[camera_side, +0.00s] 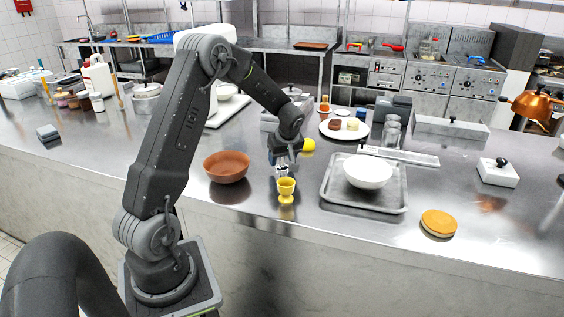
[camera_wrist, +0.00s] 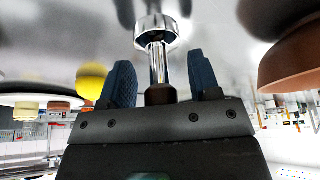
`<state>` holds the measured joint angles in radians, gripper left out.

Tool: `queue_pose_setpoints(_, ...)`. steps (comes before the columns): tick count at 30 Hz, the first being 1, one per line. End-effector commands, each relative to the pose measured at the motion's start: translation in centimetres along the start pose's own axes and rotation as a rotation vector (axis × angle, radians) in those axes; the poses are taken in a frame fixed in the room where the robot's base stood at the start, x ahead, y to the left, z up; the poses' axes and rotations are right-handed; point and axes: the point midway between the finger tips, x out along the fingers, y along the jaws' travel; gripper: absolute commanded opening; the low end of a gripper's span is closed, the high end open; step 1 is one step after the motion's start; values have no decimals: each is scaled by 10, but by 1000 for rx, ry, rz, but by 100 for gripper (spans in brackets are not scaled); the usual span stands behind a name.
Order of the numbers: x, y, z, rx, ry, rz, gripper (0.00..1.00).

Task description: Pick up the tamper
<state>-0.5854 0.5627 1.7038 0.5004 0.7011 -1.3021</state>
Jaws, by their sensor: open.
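The tamper (camera_wrist: 158,62) has a chrome base and shaft and a dark brown handle end. In the wrist view it stands between the two blue-padded fingers of my gripper (camera_wrist: 162,82), with its handle end close to the palm. A gap shows on each side of the handle, so my gripper is open around it and does not clasp it. In the side view my gripper (camera_side: 283,155) points down at the counter, and the shiny tamper (camera_side: 282,171) shows small below it, partly hidden.
A brown bowl (camera_side: 227,167) is to the left. A metal tray (camera_side: 389,203) with a white bowl (camera_side: 367,171) is to the right. A yellow ball-like item (camera_side: 308,145) and a plate (camera_side: 331,135) lie behind.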

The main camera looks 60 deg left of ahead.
Motion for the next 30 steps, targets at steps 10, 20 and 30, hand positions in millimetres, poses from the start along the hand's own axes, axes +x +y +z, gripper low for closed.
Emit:
queue_pose_setpoints(10,2,0,0,0,1,1,48)
queue_pose_setpoints(20,2,0,0,1,0,1,16)
queue_pose_setpoints(30,1,0,0,0,1,1,6)
